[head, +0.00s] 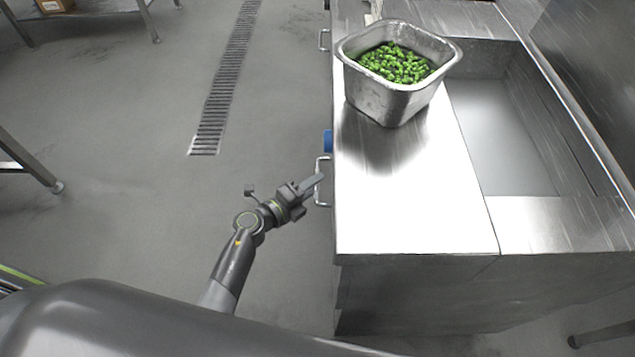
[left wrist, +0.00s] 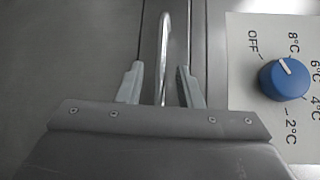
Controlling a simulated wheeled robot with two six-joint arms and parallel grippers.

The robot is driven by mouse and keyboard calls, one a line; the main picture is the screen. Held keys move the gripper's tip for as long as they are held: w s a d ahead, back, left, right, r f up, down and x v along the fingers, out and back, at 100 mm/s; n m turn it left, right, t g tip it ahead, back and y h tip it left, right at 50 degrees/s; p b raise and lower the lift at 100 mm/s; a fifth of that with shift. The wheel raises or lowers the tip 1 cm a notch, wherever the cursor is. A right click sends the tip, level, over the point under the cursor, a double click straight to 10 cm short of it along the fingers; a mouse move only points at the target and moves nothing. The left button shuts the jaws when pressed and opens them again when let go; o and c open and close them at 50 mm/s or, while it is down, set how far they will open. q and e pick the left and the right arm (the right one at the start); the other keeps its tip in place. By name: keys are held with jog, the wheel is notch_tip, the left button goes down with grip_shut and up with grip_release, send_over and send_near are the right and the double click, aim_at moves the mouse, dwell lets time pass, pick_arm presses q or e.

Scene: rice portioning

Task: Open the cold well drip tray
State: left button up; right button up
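A metal bar handle (head: 322,194) stands out from the left side of the steel cold well counter (head: 420,215), near its front end. I take it for the drip tray's handle; the tray itself is hidden. My left gripper (head: 314,184) is at this handle. In the left wrist view the handle (left wrist: 164,40) runs between the two fingers of my left gripper (left wrist: 160,82), which are apart with a gap on each side. The panel behind looks flat, with narrow seams. My right gripper is not in view.
A blue temperature knob (left wrist: 284,79) sits right of the handle on a light plate. A steel pan (head: 385,101) of green vegetables stands on the counter. Another handle (head: 324,40) is farther back. The floor left of the counter is open, with a drain grate (head: 222,90).

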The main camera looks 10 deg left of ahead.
pick_arm(q)
jog(key=shift+x, duration=1)
grip_shut()
